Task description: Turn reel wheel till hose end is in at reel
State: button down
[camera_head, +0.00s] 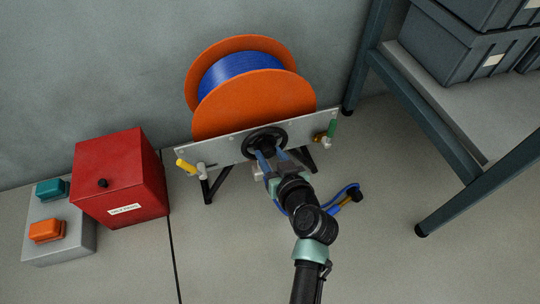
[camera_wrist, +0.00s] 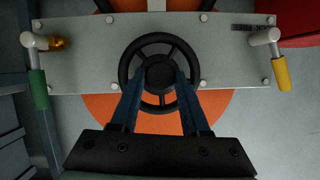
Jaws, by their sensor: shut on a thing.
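The orange reel (camera_head: 255,100) with blue hose wound on its drum (camera_head: 240,66) stands against the wall. A grey plate (camera_head: 222,150) across its front carries the black reel wheel (camera_head: 279,136). In the wrist view the wheel (camera_wrist: 160,42) shows whole, with its hub and spokes. My gripper (camera_head: 272,152) reaches the wheel from the front; its two blue fingers (camera_wrist: 157,84) are shut on the wheel's hub area. The blue hose's free part lies on the floor right of my arm, with its dark and brass hose end (camera_head: 353,195) there.
The plate has a yellow-handled lever (camera_head: 186,166) at left and a green-handled one (camera_head: 331,130) at right. A red box (camera_head: 120,180) and a grey box with teal and orange buttons (camera_head: 58,232) stand left. A shelf with grey crates (camera_head: 445,45) stands right.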

jog(key=m+y, duration=0.1)
jog(key=m, duration=0.1)
jog(key=shift+d+f+m+y, duration=0.1)
jog(key=shift+d+m+y, duration=0.05)
jog(key=shift+m+y, duration=0.2)
jog(key=shift+m+y+b, duration=0.5)
jog(key=shift+m+y, duration=0.35)
jog(key=shift+m, duration=0.4)
jog(key=shift+c, duration=1.9)
grip_release()
jog(key=p+v, duration=0.7)
jog(key=v, duration=0.6)
